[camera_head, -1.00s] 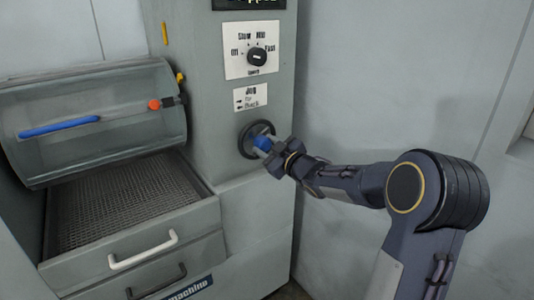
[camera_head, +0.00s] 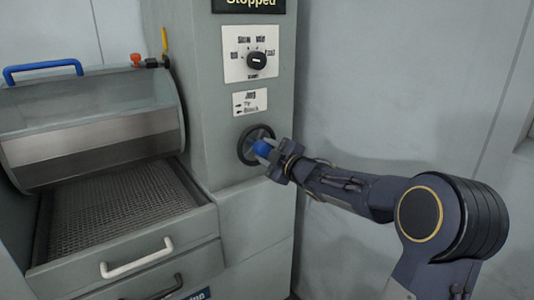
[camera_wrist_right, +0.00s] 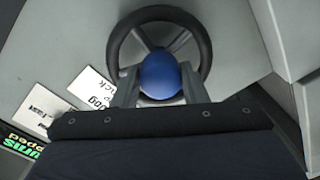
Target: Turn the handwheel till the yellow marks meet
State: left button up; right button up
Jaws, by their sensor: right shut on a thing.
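A black handwheel (camera_head: 246,150) sits on the grey front of the machine, with a blue knob (camera_head: 261,147) on it. My right gripper (camera_head: 268,149) is shut on the blue knob; in the right wrist view its two fingers stand either side of the knob (camera_wrist_right: 161,76), with the wheel rim (camera_wrist_right: 202,38) behind. One yellow mark (camera_head: 165,39) is on the column edge. Below it, by the drum's upper right end, a small yellow-orange spot shows near a dark latch; I cannot tell clearly whether the two touch. My left gripper is not in view.
Below is a mesh tray (camera_head: 120,210) above a drawer with a white handle (camera_head: 137,258). A dial (camera_head: 257,60) and a "Stopped" display (camera_head: 250,3) are above the wheel.

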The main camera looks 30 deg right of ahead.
jog(key=shift+f, duration=0.1)
jog(key=o, duration=1)
jog(key=shift+s, duration=0.15)
jog(key=s, duration=0.7)
jog(key=shift+s+d+p, duration=0.3)
jog(key=shift+d+p, duration=0.1)
